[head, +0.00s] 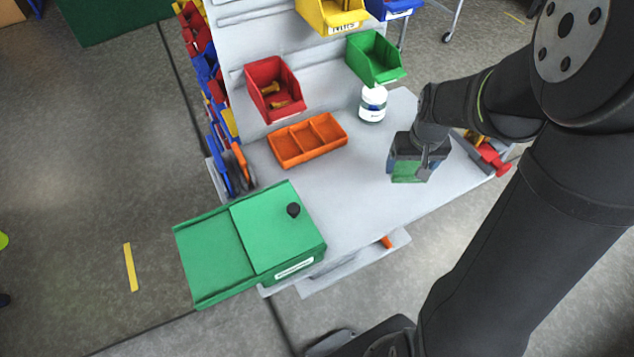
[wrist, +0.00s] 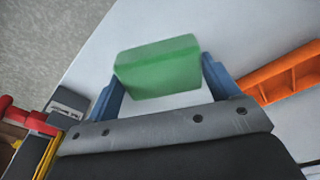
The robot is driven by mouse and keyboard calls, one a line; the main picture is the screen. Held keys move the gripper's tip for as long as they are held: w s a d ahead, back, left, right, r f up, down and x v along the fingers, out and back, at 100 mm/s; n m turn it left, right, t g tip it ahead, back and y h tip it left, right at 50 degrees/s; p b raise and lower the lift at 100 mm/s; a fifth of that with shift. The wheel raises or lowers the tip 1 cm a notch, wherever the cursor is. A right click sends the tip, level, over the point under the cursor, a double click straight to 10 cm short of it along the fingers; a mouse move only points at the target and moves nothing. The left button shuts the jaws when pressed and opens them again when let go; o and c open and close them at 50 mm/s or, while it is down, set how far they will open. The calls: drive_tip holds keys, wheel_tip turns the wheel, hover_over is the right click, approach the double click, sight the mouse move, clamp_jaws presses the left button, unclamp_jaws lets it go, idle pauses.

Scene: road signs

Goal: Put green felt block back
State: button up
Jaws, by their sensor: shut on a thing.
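The green felt block (wrist: 158,68) is between the two blue fingers of my gripper (wrist: 163,82) in the wrist view, with pale grey tabletop behind it. In the head view my gripper (head: 409,168) is over the right part of the table, pointing down. The green block (head: 405,172) shows low between its fingers, partly hidden by them. I cannot tell whether the block touches the tabletop.
An orange divided tray (head: 308,140) and a white jar (head: 373,104) stand behind on the table (head: 345,195). A green lidded box (head: 250,240) is at the front left. Red (head: 274,90) and green (head: 374,58) bins hang on the rear panel. Clear tabletop lies between.

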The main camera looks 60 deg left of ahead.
drive_tip(key=s+a+r+n, duration=0.3)
drive_tip(key=s+a+n, duration=0.3)
drive_tip(key=s, duration=0.5)
drive_tip(key=shift+m+g, duration=0.3)
drive_tip(key=s+a+f, duration=0.3)
drive_tip(key=s, duration=0.1)
drive_tip(key=s+a+f, duration=0.3)
drive_tip(key=s+a, duration=0.1)
drive_tip(key=shift+a+f, duration=0.2)
drive_tip(key=shift+f, duration=0.2)
drive_tip(key=shift+s+a+f, duration=0.3)
drive_tip(key=shift+a+f, duration=0.05)
drive_tip(key=shift+f, duration=1.95)
drive_tip(key=shift+f, duration=0.1)
drive_tip(key=o, duration=1.1)
drive_tip(key=shift+c, duration=0.2)
